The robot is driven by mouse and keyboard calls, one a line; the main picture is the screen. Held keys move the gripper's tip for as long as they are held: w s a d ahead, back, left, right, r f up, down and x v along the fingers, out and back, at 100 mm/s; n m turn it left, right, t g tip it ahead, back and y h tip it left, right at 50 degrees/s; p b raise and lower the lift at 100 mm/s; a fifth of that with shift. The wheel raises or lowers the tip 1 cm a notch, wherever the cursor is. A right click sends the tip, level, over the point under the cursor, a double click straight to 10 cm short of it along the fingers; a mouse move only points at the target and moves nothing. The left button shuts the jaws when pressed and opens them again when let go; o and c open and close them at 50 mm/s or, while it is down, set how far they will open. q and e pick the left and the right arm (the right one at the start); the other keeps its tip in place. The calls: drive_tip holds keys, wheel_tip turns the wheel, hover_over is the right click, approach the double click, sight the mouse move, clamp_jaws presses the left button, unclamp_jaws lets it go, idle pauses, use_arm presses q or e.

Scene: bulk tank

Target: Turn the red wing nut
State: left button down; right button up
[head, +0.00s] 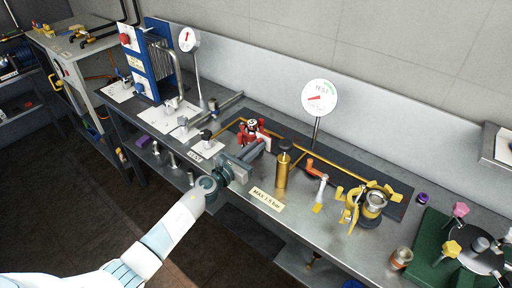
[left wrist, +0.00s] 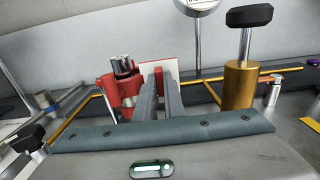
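A red fitting with a dark and silver top (head: 251,125) stands on the steel bench, left of the brass cylinder. It also shows in the left wrist view (left wrist: 108,92), beside my fingers. My left gripper (head: 258,148) reaches in from the front, its two grey fingers level and close together at the fitting's right side. In the left wrist view the fingertips (left wrist: 160,78) have a narrow strip of red between them, which looks like a wing of the red wing nut (left wrist: 158,84). The fingers hide most of the nut. My right gripper is not in view.
A brass cylinder with a black knob (head: 282,170) stands close right of my fingers. An orange-handled valve (head: 318,172) and a yellow clamp fitting (head: 368,203) are farther right. A round gauge (head: 320,97) rises behind. Brass pipe (head: 222,131) runs along the bench.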

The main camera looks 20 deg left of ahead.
use_arm(q)
drive_tip(key=shift+n, duration=0.3)
drive_tip(key=n, duration=1)
drive_tip(key=n+p, duration=0.1)
drive_tip(key=n, duration=0.8)
drive_tip(key=f+n+p, duration=0.1)
drive_tip(key=n, duration=0.9)
drive_tip(key=shift+a+n, duration=0.15)
drive_tip(key=shift+n, duration=0.15)
drive_tip(key=shift+f+n, duration=0.1)
drive_tip(key=shift+n, duration=1.9)
drive_tip(key=c, duration=2.1)
unclamp_jaws()
